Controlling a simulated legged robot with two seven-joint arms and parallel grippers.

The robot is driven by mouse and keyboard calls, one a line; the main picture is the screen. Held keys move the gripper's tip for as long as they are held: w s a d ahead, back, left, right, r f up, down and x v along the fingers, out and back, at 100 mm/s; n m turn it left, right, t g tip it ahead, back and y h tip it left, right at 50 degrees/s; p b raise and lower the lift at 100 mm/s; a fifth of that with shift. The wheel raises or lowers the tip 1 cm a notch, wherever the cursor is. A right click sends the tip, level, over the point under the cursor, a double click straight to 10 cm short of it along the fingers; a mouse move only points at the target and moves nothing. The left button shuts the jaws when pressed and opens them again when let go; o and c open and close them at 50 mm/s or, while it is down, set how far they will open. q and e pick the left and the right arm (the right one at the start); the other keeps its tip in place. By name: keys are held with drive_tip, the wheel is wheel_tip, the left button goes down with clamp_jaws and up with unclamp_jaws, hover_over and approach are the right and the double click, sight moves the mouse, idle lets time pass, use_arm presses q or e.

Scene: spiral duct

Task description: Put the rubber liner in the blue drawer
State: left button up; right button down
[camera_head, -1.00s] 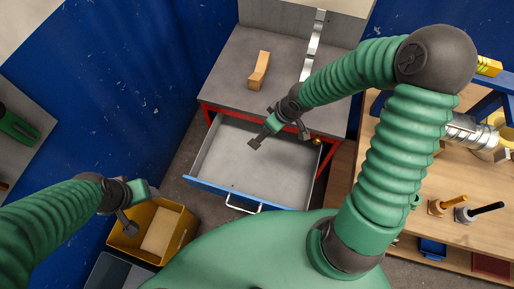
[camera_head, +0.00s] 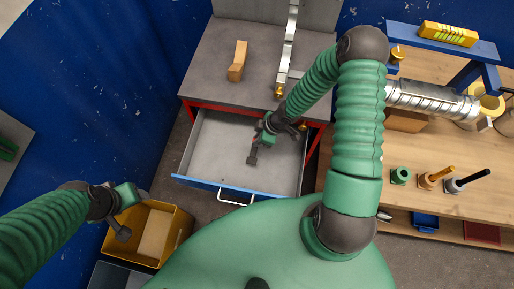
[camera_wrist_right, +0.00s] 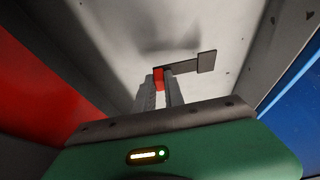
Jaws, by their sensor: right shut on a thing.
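The blue drawer (camera_head: 210,186) is pulled open under the grey worktop in the head view, with a bare grey floor inside. My right gripper (camera_head: 258,143) reaches down inside the drawer's outline, right of its middle. In the right wrist view its two ridged fingers (camera_wrist_right: 160,86) are shut on a small piece with a red part, which I take for the rubber liner (camera_wrist_right: 158,78). A dark strip with a square end extends right from it. Whether it touches the drawer floor is unclear. My left gripper (camera_head: 122,230) hangs over the yellow bin, its jaws unclear.
A wooden block (camera_head: 237,62) and a metal strap (camera_head: 289,45) are on the worktop. A yellow bin (camera_head: 178,235) stands at the lower left. A wooden bench (camera_head: 450,155) at the right carries a spiral duct (camera_head: 432,101) and several tools. The drawer's left side is clear.

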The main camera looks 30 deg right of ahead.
wheel_tip(320, 180, down, 5)
drive_tip(key=shift+s+f+b, duration=0.1)
drive_tip(key=shift+b, duration=0.6)
drive_tip(key=c, duration=1.4)
unclamp_jaws()
drive_tip(key=shift+c, duration=0.2)
